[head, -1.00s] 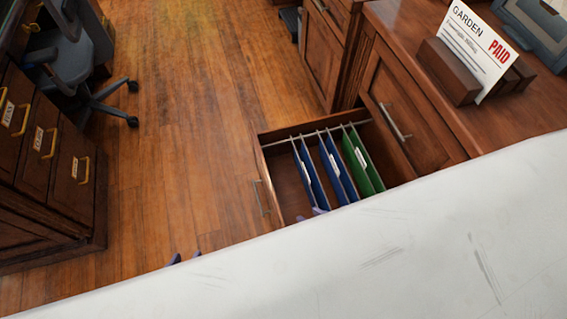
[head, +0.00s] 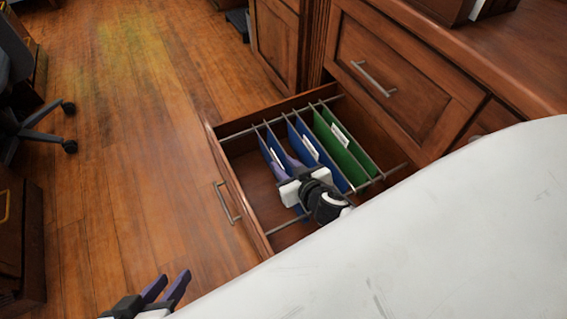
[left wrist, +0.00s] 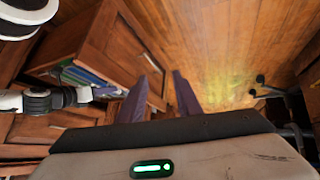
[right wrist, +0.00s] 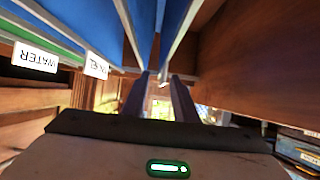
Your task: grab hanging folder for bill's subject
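An open drawer (head: 222,182) holds hanging folders: a left blue folder (head: 274,150), a middle blue folder (head: 325,168) and a green folder (head: 347,158). White labels on them are too small to read in the head view. In the right wrist view one label (right wrist: 35,57) reads WATER; another label (right wrist: 96,65) is not clearly legible. My right gripper (head: 282,166) is open over the drawer, among the blue folders. A blue folder (right wrist: 144,22) hangs just beyond its fingertips; I cannot tell if they touch. My left gripper (head: 166,287) is open and empty, outside the drawer.
A white surface (head: 460,235) covers the lower right. A closed cabinet drawer (head: 400,80) is behind the open one. A metal rail (head: 385,175) crosses the drawer's near side. An office chair (head: 30,125) stands at left. The floor (head: 130,170) between is clear.

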